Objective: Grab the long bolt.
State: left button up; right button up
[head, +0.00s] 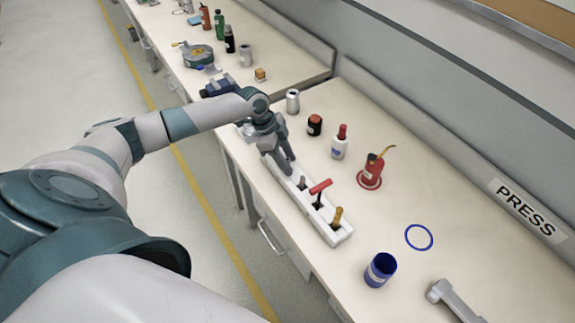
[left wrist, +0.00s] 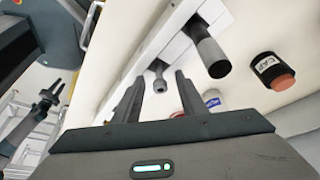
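The white slotted rack (head: 322,227) stands along the bench's front edge. A short grey bolt-like head (head: 302,183) sticks up from it, most likely the long bolt; its shaft is hidden in the rack. In the left wrist view this head (left wrist: 159,76) shows between the fingertips, apart from both. My left gripper (head: 281,165) is open and empty over the rack's far half. It also shows in the left wrist view (left wrist: 157,92). A thicker dark cylinder (left wrist: 211,56) stands beside the head there. A dark pronged shape (left wrist: 45,108) may be my right gripper.
A red T-handle tool (head: 320,187) and a yellow-handled tool (head: 338,214) stand in the rack's near slots. Behind it are a black jar (head: 314,126), a white red-capped bottle (head: 340,146) and a red oil can (head: 371,172). A blue cup (head: 380,270) stands nearer.

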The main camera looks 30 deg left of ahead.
pick_arm(q)
grip_shut()
jog(key=shift+r+b, duration=0.4)
jog(key=shift+r, duration=0.4)
notch_tip(320, 180, up, 8)
jog(key=b, duration=0.2)
jog(key=shift+f+b, duration=0.25)
jog(key=shift+b, duration=0.1)
jog(key=shift+r, duration=0.5)
